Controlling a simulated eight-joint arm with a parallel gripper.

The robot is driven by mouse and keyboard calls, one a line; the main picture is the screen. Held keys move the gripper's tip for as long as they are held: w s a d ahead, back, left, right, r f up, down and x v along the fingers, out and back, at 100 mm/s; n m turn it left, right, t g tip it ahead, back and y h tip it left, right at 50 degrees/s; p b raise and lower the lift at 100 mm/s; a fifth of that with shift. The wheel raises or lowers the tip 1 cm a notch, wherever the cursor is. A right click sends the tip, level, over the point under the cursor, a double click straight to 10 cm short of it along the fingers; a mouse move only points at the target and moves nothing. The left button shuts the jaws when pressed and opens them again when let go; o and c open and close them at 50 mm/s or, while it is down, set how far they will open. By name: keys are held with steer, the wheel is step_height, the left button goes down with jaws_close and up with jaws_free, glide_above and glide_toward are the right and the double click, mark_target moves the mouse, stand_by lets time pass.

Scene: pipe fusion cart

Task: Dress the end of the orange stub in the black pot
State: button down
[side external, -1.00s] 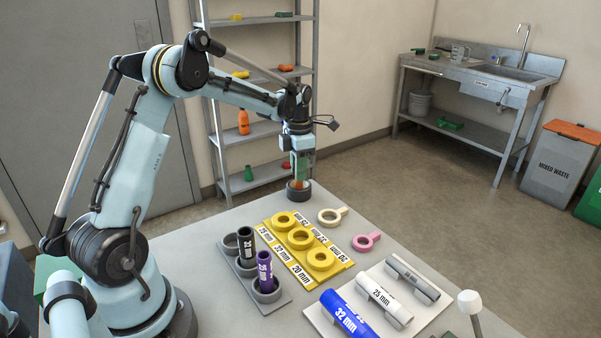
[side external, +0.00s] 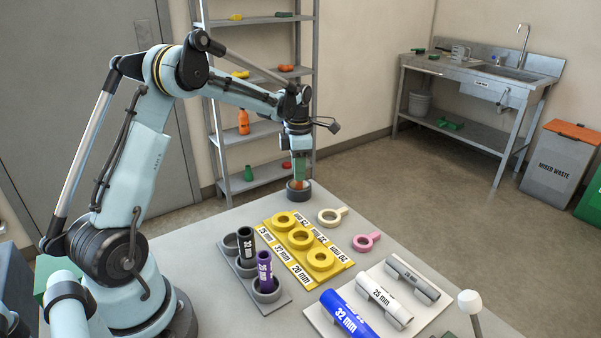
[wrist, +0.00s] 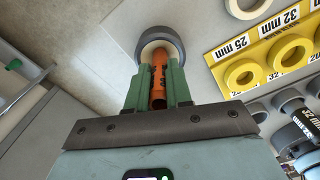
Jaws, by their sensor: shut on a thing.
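The orange stub (wrist: 158,80) is between the green fingers of my gripper (wrist: 158,92), which is shut on it. The black pot (wrist: 150,39) stands at the far left corner of the table, and it also shows in the side external view (side external: 298,191). The stub points down, and its lower end is at the pot's mouth. The wrist view shows a pale inside in the pot around the stub's end. How deep the end sits, and whether it touches the bottom, is hidden. In the side external view my gripper (side external: 298,171) is right above the pot.
A yellow rack (side external: 300,248) with ring gauges lies right of the pot. Cream (side external: 331,216) and pink (side external: 366,241) rings lie beside it. A grey holder (side external: 238,268) carries black and purple stubs. A white tray (side external: 436,311) holds several pipes. Bare table surrounds the pot.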

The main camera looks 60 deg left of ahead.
steer(key=shift+f+n, duration=0.1)
steer(key=shift+n, duration=1)
steer(key=m, duration=0.6)
steer(key=shift+m, duration=0.4)
steer(key=n, duration=0.6)
steer(key=shift+n, duration=0.4)
steer(key=m, duration=0.6)
steer(key=shift+m, duration=0.4)
steer(key=n, duration=0.6)
steer(key=shift+n, duration=0.4)
steer(key=m, duration=0.6)
steer(key=shift+m, duration=0.4)
steer(key=n, duration=0.6)
steer(key=shift+n, duration=0.4)
steer(key=m, duration=0.6)
steer(key=shift+m, duration=0.4)
steer(key=n, duration=0.6)
steer(key=shift+n, duration=0.4)
steer(key=m, duration=0.6)
steer(key=shift+m, duration=0.4)
